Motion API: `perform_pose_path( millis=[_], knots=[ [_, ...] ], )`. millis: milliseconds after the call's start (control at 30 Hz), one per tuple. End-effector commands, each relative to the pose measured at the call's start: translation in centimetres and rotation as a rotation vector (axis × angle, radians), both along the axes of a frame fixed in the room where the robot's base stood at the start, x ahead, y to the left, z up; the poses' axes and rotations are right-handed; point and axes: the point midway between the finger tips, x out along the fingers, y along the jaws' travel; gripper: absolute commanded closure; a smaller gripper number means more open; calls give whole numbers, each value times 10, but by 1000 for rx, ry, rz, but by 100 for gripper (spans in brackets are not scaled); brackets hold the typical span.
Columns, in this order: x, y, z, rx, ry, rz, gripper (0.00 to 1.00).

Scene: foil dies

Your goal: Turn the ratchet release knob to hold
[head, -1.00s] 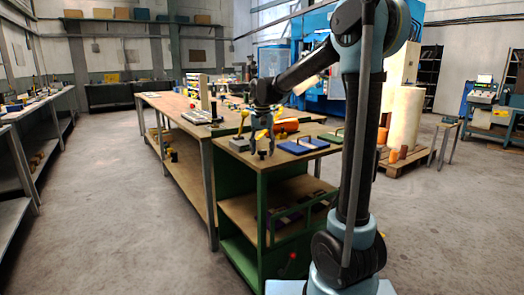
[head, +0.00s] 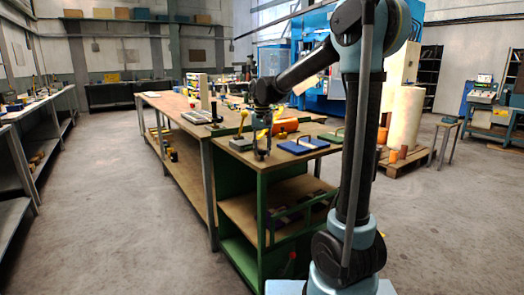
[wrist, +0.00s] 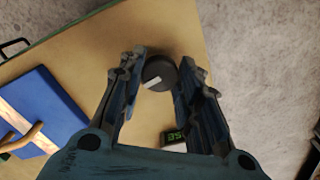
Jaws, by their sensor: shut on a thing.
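The release knob (wrist: 161,70) is a dark round knob with a white pointer bar on its face, seen in the wrist view near the bench edge. My gripper (wrist: 163,62) has one finger on each side of it and is shut on it. In the head view my gripper (head: 262,152) points down over the near end of the green bench; the knob cannot be made out there. A small dark label with green marking (wrist: 174,136) lies below the knob in the wrist view, partly covered by my gripper. I cannot read it.
A blue flat item (wrist: 55,95) with a wooden handle lies left of my gripper in the wrist view; it also shows in the head view (head: 300,146). An orange cylinder (head: 285,126) lies behind.

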Motion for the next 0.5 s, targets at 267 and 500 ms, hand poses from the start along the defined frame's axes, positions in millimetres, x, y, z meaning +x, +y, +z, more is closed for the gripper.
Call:
perform_pose_path(
  millis=[267, 500],
  knots=[
    [0, 0, 0, 0, 0, 255, 92],
    [0, 0, 0, -1, 0, 484, 92]
  ],
)
